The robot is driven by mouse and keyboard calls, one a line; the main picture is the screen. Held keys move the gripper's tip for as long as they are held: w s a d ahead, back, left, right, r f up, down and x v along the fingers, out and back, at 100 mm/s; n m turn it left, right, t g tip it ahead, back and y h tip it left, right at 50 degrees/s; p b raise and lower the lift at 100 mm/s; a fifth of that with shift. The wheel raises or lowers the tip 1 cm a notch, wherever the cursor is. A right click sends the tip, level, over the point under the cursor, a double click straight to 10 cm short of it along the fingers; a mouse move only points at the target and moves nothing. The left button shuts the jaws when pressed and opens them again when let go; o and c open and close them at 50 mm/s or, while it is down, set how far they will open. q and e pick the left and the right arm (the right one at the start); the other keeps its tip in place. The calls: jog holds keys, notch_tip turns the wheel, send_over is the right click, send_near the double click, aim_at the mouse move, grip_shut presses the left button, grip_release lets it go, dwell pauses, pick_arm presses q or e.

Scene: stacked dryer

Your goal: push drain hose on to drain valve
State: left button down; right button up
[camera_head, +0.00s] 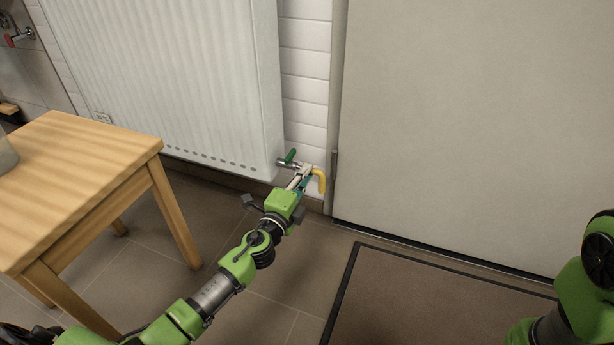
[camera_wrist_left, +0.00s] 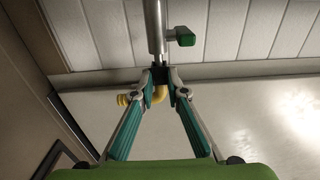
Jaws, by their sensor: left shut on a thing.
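The yellow drain hose (camera_head: 321,179) is a short bent piece near the wall, beside the radiator's lower right corner. The drain valve (camera_head: 289,161) has a metal body and a green handle. In the left wrist view the metal valve pipe (camera_wrist_left: 154,28) comes down from the top toward my fingertips. My left gripper (camera_head: 306,174) is shut on the yellow hose, close to the valve; its fingertips meet in the wrist view (camera_wrist_left: 161,75). The yellow hose (camera_wrist_left: 124,99) shows behind and between the fingers. The fingertips hide the joint, so I cannot tell whether hose and valve touch.
A white radiator (camera_head: 170,75) stands left of the valve, and a large pale door (camera_head: 470,120) is to the right. A wooden table (camera_head: 80,180) stands at left. A brown mat (camera_head: 430,300) lies before the door. My right arm shows at the right edge.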

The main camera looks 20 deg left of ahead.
pick_arm(q)
jog(key=shift+a, duration=0.1)
jog(key=c, duration=1.9)
grip_release()
